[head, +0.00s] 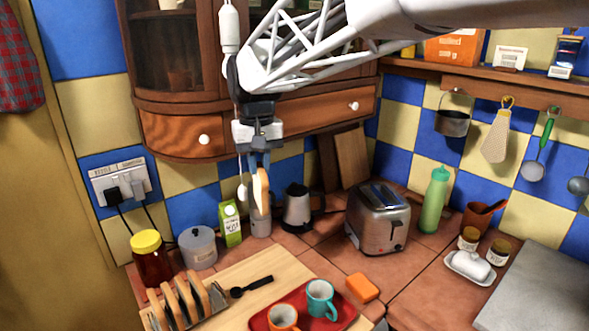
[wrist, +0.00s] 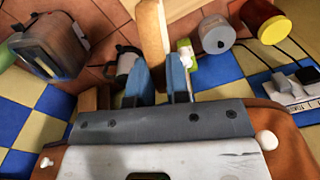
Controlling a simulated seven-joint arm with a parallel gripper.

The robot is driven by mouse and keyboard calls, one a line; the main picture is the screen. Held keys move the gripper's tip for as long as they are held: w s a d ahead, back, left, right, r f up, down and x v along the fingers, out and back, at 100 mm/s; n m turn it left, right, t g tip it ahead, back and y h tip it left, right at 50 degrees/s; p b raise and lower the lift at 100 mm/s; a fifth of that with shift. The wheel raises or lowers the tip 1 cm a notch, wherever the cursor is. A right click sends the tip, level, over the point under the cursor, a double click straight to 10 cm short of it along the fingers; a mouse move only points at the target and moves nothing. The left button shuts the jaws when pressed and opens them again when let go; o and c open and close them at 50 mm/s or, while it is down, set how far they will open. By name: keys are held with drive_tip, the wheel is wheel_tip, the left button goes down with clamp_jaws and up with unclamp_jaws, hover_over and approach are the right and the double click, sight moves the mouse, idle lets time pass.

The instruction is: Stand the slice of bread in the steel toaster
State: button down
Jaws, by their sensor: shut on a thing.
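My gripper (head: 260,157) hangs above the back left of the counter, its blue fingers shut on a slice of bread (head: 262,188). The slice is held upright, seen nearly edge-on, in the air in front of a utensil holder. In the wrist view the slice (wrist: 152,40) stands out from between the blue fingertips (wrist: 160,78). The steel toaster (head: 378,218) stands on the counter to the right of the slice, its dark slots facing up. In the wrist view the toaster (wrist: 48,45) is at the upper left. The inside of its slots is hidden.
A kettle (head: 297,208) stands between the slice and the toaster. A green bottle (head: 435,200) is right of the toaster. A toast rack (head: 186,300) with several slices and a red tray (head: 345,313) with two mugs are in front. A wooden cabinet (head: 170,134) is behind my gripper.

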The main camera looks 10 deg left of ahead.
drive_tip(key=w+d+f, duration=0.2)
drive_tip(key=w+d, duration=1.1)
drive_tip(key=d, duration=0.2)
drive_tip(key=w+d+f+m, duration=0.1)
drive_tip(key=w+d+f, duration=0.1)
drive_tip(key=w+d, duration=1.2)
drive_tip(key=shift+d, duration=0.4)
drive_tip(key=shift+f, duration=0.25)
wheel_tip(320, 180, down, 12)
idle(0.9)
drive_tip(key=shift+f, duration=0.1)
drive_tip(key=c, duration=1)
unclamp_jaws()
drive_tip(key=shift+r, duration=3.9)
